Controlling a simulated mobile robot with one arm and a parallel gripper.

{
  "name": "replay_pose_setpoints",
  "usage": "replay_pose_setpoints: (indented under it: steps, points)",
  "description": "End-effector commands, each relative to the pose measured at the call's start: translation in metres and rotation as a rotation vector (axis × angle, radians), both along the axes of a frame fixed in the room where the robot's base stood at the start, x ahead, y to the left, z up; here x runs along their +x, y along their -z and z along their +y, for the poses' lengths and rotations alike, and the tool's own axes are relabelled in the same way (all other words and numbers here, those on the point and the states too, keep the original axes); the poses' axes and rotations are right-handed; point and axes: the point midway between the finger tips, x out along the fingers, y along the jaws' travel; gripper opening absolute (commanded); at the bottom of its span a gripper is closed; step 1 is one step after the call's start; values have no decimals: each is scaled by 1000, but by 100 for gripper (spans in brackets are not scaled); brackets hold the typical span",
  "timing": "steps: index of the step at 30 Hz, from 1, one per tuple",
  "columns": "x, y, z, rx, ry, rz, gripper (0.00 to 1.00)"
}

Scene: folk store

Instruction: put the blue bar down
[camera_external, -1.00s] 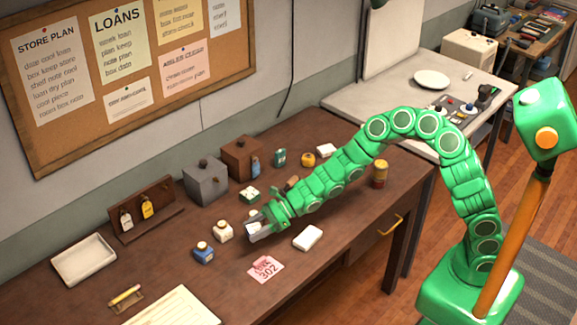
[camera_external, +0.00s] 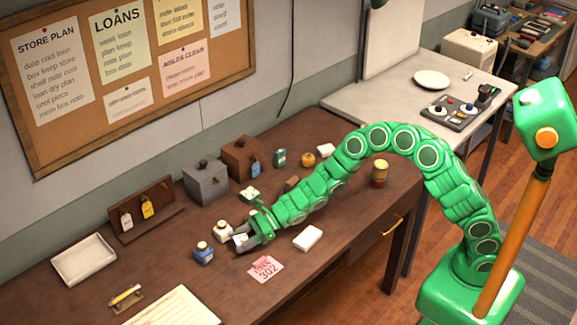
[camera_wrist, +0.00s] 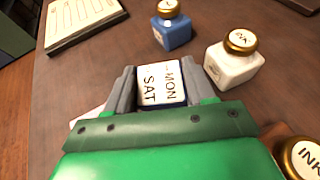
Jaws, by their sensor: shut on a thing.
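My gripper (camera_external: 243,245) is low over the dark wooden table, beside the ink bottles. In the wrist view my gripper (camera_wrist: 158,68) has its grey fingers on both sides of a blue bar (camera_wrist: 178,101) with white labels reading MON and SAT. It is shut on the bar. In the external view the bar's white label (camera_external: 240,239) shows between the fingers, and the rest is mostly hidden. I cannot tell whether the bar touches the table.
A white ink bottle (camera_external: 222,231) and a blue ink bottle (camera_external: 204,253) stand close to the gripper on its left. A pink card (camera_external: 265,269) lies in front, and a white block (camera_external: 308,237) lies to the right. Bare wood (camera_external: 180,285) shows left of the card.

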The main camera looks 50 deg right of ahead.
Motion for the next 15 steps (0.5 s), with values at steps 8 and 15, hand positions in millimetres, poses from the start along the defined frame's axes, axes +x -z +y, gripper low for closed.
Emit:
replay_pose_setpoints:
  steps: [8,15]
  points:
    - [-1,28,-1,-5,-1,3,24]
    - [-1,27,0,-4,0,2,24]
